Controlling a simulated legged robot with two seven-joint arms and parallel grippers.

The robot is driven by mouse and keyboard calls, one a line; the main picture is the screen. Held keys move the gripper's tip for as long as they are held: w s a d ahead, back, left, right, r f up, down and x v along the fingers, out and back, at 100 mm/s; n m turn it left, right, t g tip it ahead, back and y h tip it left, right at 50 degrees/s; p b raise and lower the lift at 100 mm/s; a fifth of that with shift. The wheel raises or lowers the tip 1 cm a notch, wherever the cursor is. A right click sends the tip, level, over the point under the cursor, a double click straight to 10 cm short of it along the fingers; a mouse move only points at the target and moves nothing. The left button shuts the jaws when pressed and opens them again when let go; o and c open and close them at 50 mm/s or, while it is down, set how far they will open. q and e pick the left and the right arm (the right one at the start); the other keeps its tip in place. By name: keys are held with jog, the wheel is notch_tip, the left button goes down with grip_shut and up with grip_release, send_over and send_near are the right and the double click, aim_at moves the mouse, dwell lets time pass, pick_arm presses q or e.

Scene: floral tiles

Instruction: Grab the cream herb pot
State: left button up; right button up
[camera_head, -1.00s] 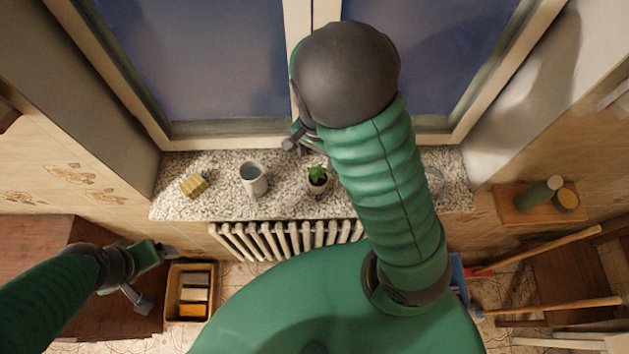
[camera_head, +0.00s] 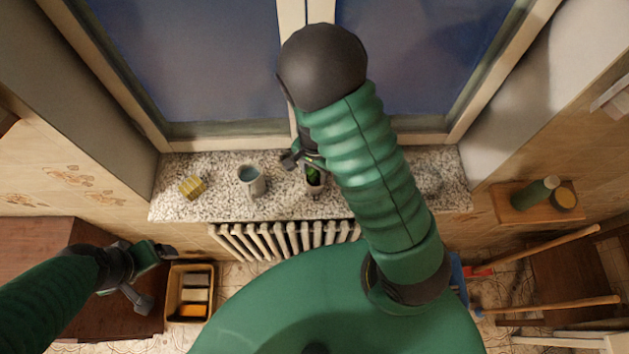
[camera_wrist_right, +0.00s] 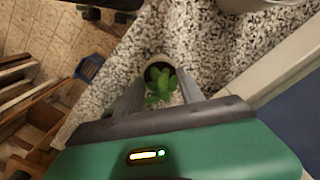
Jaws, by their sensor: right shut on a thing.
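The cream herb pot (camera_head: 316,189), with a small green plant in it, stands on the speckled windowsill (camera_head: 215,205). My right gripper (camera_head: 302,160) is at the pot from above, partly hidden by its own arm. In the right wrist view the pot's rim (camera_wrist_right: 157,60) and its leaves show between the two fingers (camera_wrist_right: 160,90), which are shut on the pot. The lower part of the pot is hidden in that view. My left gripper (camera_head: 158,276) is open and empty at the lower left, away from the sill.
The window is close behind the sill. A radiator (camera_head: 283,236) is below it. The sill right of my arm looks mostly clear.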

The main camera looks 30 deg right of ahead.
jog(key=shift+d, duration=0.2)
grip_shut()
jog(key=shift+a, duration=0.15)
